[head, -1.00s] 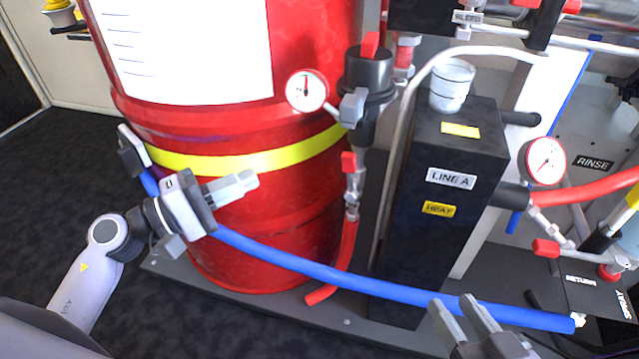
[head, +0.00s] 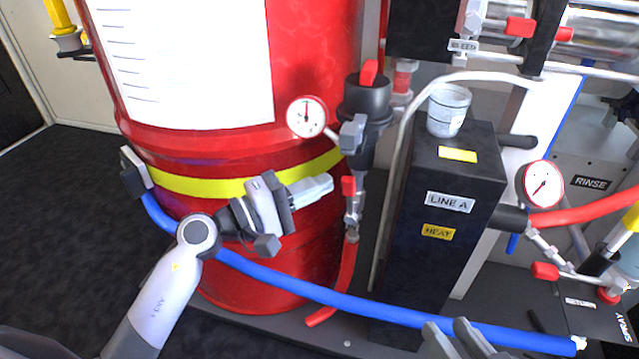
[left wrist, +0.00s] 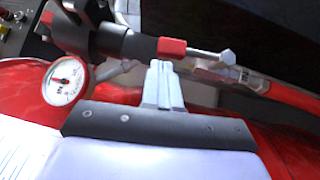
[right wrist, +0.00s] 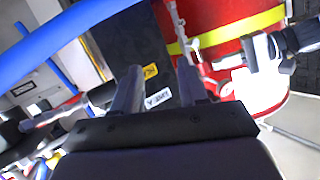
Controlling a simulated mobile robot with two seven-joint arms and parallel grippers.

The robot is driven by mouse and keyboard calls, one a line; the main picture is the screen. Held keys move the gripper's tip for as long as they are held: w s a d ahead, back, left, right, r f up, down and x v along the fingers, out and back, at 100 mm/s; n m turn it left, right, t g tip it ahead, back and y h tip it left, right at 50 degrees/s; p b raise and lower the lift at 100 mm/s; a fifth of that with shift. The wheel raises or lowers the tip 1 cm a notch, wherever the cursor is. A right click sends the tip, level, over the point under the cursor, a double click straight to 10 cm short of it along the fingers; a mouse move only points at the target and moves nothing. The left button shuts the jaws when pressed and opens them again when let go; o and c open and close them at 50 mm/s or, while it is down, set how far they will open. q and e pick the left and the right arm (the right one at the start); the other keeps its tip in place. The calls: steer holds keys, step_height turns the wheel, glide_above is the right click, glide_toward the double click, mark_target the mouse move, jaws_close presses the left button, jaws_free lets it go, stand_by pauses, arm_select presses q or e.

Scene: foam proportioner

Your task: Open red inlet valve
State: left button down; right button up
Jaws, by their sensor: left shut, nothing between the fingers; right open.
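A small red valve handle (head: 348,187) sits on the metal pipe below the black strainer (head: 365,100), beside the red drum. I take it as the inlet valve. In the left wrist view, the red handle (left wrist: 172,47) is just beyond my fingertips. My left gripper (head: 328,184) is shut and empty, just left of the handle; I cannot tell whether it touches. Its closed fingers also show in the left wrist view (left wrist: 162,72). My right gripper (head: 452,335) is open and empty, low in front of the LINE A box; it also shows in the right wrist view (right wrist: 158,82).
The red drum (head: 200,60) with a yellow band stands behind my left arm. A gauge (head: 306,117) is above my left gripper. A blue hose (head: 300,288) crosses in front. The black LINE A heater box (head: 440,260) stands right of the valve, with a white cup (head: 447,110) on top.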

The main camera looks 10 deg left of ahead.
mark_target(346, 183)
arm_select(q)
steer(key=shift+d, duration=0.4)
arm_select(e)
steer(key=shift+a+f, duration=0.1)
steer(key=shift+f, duration=0.15)
arm_select(q)
steer(key=shift+r, duration=0.1)
arm_select(e)
steer(key=shift+w+r, duration=0.1)
steer(key=shift+r, duration=0.15)
arm_select(q)
steer(key=d+p, duration=0.1)
steer(key=r+m+p, duration=0.1)
steer(key=shift+d+g+y+p, duration=0.3)
steer(key=shift+d+g, duration=0.05)
steer(key=shift+g, duration=0.05)
steer(key=shift+s+d+f, duration=0.1)
steer(key=shift+d+f, duration=0.05)
steer(key=shift+f, duration=0.05)
arm_select(e)
steer(key=shift+w+a+r+m+g+y, duration=0.1)
steer(key=shift+a+m+g+y, duration=0.25)
steer(key=shift+a+g, duration=0.45)
steer(key=shift+a, duration=0.15)
